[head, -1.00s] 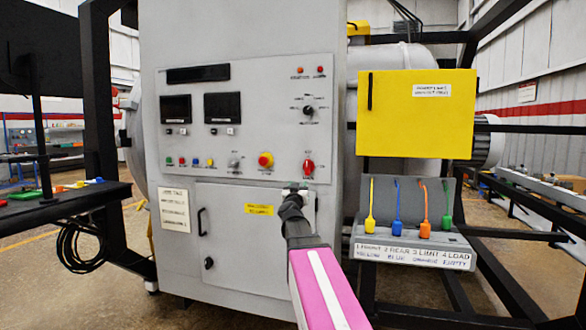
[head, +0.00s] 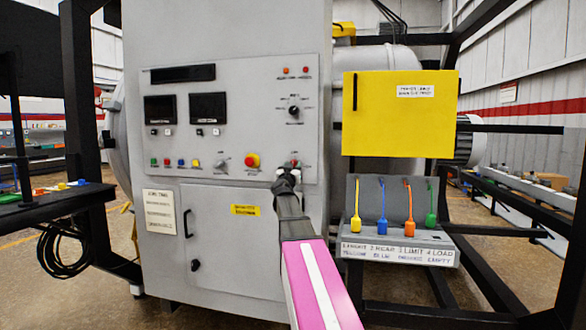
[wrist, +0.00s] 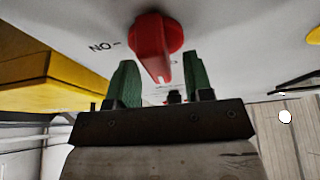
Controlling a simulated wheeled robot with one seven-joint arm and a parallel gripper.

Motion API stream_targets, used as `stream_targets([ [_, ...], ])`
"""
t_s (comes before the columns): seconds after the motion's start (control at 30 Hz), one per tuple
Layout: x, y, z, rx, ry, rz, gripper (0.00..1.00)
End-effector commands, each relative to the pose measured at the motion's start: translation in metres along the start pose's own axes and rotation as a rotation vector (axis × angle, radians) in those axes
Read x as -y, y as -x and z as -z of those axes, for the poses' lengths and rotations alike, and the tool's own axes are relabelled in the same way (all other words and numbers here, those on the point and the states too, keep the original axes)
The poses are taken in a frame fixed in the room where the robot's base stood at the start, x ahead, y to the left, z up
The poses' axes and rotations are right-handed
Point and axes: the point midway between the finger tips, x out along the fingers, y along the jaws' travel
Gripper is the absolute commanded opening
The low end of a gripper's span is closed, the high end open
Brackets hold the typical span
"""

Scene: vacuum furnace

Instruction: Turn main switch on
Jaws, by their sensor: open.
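The main switch is a red rotary knob (wrist: 154,42) on the grey panel. In the wrist view its handle points down toward my gripper (wrist: 158,60), with a white mark at its end. Upside-down "ON" lettering is to its left. The two green fingers are open, one on each side of the handle's end, with visible gaps; I cannot tell how far they reach along it. In the head view my gripper (head: 288,172) covers most of the knob at the panel's lower right.
A yellow box (head: 400,112) juts out right of the panel. Below it a grey holder (head: 352,250) carries several coloured tags. A red-and-yellow button (head: 252,161) is left of my gripper, and a black selector (head: 294,112) is above. The cabinet door (head: 225,262) is below.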

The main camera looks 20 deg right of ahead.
Motion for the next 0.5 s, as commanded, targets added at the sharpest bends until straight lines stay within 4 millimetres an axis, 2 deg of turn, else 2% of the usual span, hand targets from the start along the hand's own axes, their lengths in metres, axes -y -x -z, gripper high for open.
stream_targets([
  [0.1,0.0001,-0.0071,-0.0002,0.0,0.0,0.0,0.47],
  [0.33,-0.0001,-0.0066,-0.0001,0.0,0.0,0.0,0.47],
  [0.47,-0.0001,-0.0065,-0.0001,0.0,0.0,0.0,0.04],
  [0.5,-0.0001,-0.0065,-0.0002,0.0,0.0,0.0,0.0],
])
